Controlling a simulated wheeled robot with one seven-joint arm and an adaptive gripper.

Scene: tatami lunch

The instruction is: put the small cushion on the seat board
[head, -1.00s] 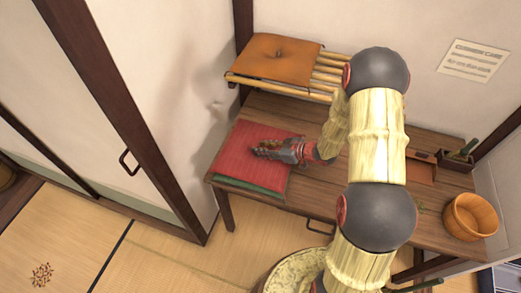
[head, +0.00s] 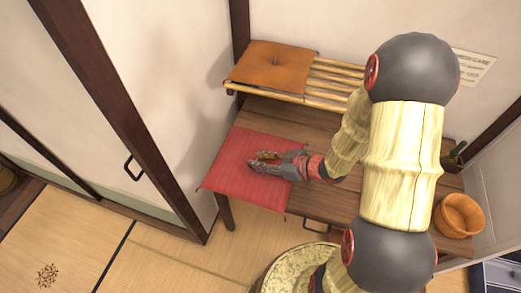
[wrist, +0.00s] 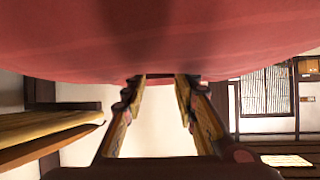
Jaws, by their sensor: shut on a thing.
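A flat, square red cushion (head: 235,165) is at the left end of the low wooden table in the head view, its near corners reaching past the table's edge. My gripper (head: 255,162) is shut on it, with the fingers lying across its top from the right. In the wrist view the red cushion (wrist: 160,40) fills the upper part, against the fingertips (wrist: 160,82). What lies under the red cushion is hidden.
The wooden table (head: 325,205) has bare room right of the cushion, partly behind my arm. A round wooden tub (head: 459,215) stands at the right. A sliding door (head: 100,110) is close on the left.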

